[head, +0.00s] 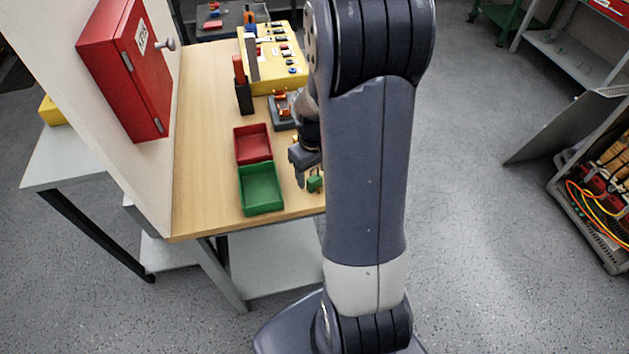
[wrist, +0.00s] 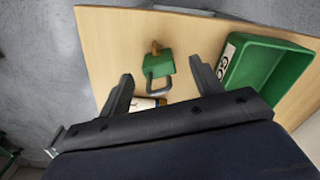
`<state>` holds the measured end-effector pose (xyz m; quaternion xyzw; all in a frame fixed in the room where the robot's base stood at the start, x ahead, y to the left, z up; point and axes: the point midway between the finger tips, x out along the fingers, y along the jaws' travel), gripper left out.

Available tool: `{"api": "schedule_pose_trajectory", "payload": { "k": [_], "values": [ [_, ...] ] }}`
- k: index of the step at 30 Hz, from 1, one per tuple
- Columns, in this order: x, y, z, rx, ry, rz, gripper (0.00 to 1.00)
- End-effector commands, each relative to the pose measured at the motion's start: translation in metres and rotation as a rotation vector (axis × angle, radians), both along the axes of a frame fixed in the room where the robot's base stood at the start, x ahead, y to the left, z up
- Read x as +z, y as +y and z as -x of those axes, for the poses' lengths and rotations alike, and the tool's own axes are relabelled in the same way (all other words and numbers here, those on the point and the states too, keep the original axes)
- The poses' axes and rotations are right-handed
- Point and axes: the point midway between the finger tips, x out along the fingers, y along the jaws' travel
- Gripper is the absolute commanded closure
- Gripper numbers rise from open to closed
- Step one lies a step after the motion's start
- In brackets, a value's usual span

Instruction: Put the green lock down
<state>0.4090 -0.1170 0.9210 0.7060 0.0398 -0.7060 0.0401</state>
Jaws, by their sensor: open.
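The green lock (wrist: 158,66) lies on the wooden table, its grey shackle pointing toward my gripper in the wrist view. A brass-coloured piece shows at its far end. In the head view the lock (head: 315,183) is near the table's front edge, right of the green tray, partly hidden by my arm. My gripper (wrist: 160,84) is open, with its fingers apart on either side of the shackle and touching nothing that I can see. In the head view my gripper (head: 303,170) is just beside the lock.
The green tray (head: 262,211) and red tray (head: 253,158) stand left of my gripper. A yellow panel (head: 290,72) is at the back. A red cabinet (head: 128,70) hangs on the left wall. A pale object (wrist: 147,103) lies partly hidden below the shackle.

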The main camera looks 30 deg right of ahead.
Motion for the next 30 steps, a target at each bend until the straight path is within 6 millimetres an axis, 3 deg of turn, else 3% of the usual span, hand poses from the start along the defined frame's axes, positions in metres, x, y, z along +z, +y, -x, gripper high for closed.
{"api": "schedule_pose_trajectory", "payload": {
  "k": [6,16,30],
  "values": [
    [-0.025,-0.001,-0.001,0.0,0.002,-0.001,0.38],
    [-0.029,-0.001,-0.001,0.0,0.0,0.0,0.39],
    [-0.029,-0.001,-0.001,0.0,0.0,0.0,0.77]
  ]
}}
